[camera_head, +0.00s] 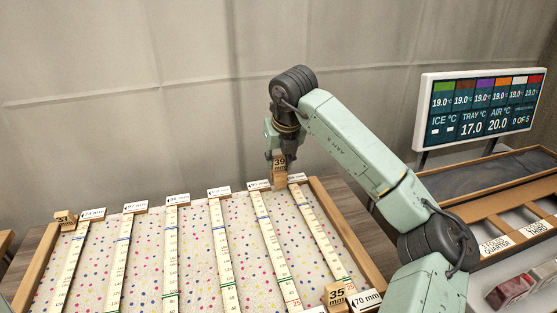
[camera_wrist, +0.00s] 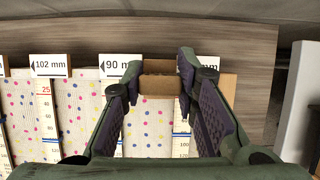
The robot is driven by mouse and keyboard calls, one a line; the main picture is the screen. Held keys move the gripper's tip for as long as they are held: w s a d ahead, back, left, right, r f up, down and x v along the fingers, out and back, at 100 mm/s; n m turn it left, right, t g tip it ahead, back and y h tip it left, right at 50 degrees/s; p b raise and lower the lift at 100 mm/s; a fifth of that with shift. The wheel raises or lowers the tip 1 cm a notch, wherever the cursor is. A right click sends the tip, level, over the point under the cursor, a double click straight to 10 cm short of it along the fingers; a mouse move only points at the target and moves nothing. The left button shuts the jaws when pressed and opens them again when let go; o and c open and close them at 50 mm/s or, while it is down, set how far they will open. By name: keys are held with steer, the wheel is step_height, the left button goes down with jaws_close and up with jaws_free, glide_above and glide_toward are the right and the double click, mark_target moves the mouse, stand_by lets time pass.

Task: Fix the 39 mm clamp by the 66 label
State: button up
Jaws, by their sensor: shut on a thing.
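The 39 clamp (camera_head: 279,170) is a wooden block with a dark 39 on its face. My gripper (camera_head: 281,153) is shut on it at the far edge of the board (camera_head: 333,224), between the 90 label (camera_head: 258,184) and the last label on the right (camera_head: 297,178). In the wrist view the clamp (camera_wrist: 160,85) sits between both fingers of my gripper (camera_wrist: 159,68). The rightmost label (camera_wrist: 208,63) is partly behind a finger; only "mm" reads, so I cannot tell whether it says 66. Whether the clamp touches the board's edge is unclear.
A 31 clamp (camera_head: 64,218) sits at the far left corner, beside the 74 mm label (camera_head: 92,213). A 35 mm clamp (camera_head: 337,295) and a 70 mm label (camera_head: 367,299) are at the near right. A display (camera_head: 480,107) stands right, behind wooden trays (camera_head: 510,204).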

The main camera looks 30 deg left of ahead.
steer(key=shift+f+b, duration=1.6)
steer(key=shift+f, duration=0.5)
steer(key=o, duration=1.2)
steer(key=v, duration=1.2)
